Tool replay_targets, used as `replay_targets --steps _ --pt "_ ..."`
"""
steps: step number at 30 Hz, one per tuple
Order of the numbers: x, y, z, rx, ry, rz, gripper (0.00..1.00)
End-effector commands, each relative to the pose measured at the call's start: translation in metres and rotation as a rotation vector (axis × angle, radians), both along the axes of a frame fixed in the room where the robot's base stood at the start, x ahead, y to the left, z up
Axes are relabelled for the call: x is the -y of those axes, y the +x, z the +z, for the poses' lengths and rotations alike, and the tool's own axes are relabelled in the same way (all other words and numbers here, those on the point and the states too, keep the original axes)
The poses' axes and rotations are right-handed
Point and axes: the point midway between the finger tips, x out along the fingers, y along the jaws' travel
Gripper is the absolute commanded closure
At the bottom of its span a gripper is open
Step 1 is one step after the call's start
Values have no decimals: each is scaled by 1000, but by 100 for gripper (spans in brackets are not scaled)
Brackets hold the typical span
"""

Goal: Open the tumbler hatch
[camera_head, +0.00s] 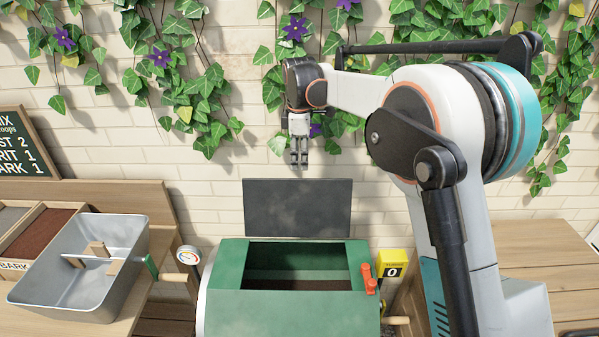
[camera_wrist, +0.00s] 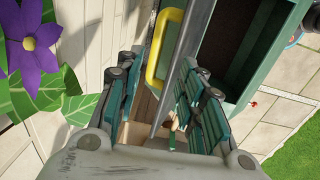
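The green tumbler (camera_head: 222,300) stands in the lower middle of the head view. Its hatch opening shows a dark inside with brown material at the bottom. The dark grey hatch lid (camera_head: 297,208) stands upright behind the opening, swung open. In the wrist view the lid (camera_wrist: 192,38) is seen nearly edge-on, with a yellow handle (camera_wrist: 153,62) on its wall side. My gripper (camera_head: 299,163) points down just above the lid's top edge. In the wrist view my gripper (camera_wrist: 158,112) has its fingers apart, with lid and handle showing between and beyond them. I see no grip on the handle.
A grey metal tray (camera_head: 72,292) with wooden pieces is on the left bench. A dial gauge (camera_head: 188,256), a red lever (camera_head: 368,280) and a yellow counter (camera_head: 394,264) reading 0 flank the tumbler. The ivy-covered brick wall (camera_head: 215,205) is close behind the lid.

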Motion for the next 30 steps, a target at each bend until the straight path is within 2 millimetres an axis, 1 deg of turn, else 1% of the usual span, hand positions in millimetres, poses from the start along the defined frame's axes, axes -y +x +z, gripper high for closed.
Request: replay_targets --steps 1,3,6,10,20,23,26,30 --pt "-1 -2 8 0 1 1 64" --pt "-1 -3 17 0 1 1 64" --pt "-1 -5 26 -1 2 1 64" --pt "-1 -6 31 -1 2 1 64" --pt "-1 -7 32 -1 3 -2 64" --pt "7 -11 36 7 8 -32 64" --pt "24 -21 46 28 21 -100 64" --pt "57 -43 63 69 50 -243 64"
